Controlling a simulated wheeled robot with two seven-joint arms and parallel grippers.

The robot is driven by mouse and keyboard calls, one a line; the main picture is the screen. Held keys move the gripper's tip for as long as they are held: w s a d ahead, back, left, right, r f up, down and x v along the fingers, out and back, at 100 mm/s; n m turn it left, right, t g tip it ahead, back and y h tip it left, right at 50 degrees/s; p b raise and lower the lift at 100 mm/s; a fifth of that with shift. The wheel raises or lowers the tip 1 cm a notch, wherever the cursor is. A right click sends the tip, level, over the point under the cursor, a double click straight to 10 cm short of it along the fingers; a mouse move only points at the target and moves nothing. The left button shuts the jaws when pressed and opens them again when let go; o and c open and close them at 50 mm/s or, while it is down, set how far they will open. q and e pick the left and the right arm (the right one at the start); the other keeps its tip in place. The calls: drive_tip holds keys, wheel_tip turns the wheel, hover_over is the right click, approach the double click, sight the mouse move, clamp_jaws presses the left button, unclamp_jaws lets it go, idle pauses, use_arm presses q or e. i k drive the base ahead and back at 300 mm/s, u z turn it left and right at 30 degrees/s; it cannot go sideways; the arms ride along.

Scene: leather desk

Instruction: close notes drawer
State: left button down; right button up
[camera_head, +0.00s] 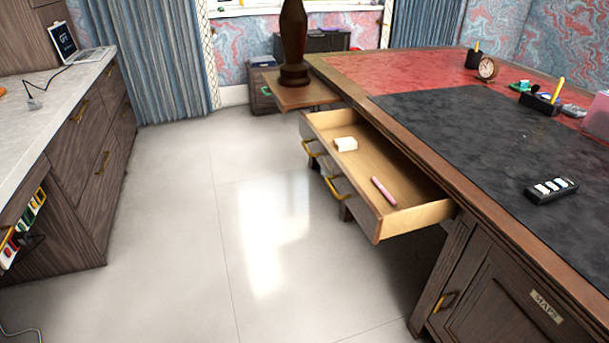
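An open wooden drawer (405,217) sticks out from the left side of the large desk, over the floor. Its front carries brass handles (338,190) and faces left. Inside lie a small cream block (346,144) and a pink stick-like item (384,191), apart from each other. No label reading "notes" can be made out on it. Neither of my grippers is in view.
The desk top has a black mat (470,135) with a dark remote-like object (551,190). A lower door (500,287) bears a "MAPS" label. A dark statue (293,45) stands behind the drawer. Clear floor (200,230) lies between desk and left cabinet (90,140).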

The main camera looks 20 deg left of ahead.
sight(421, 203)
drive_tip(key=u, duration=0.5)
drive_tip(key=i, duration=1.3)
drive_tip(key=z, duration=0.8)
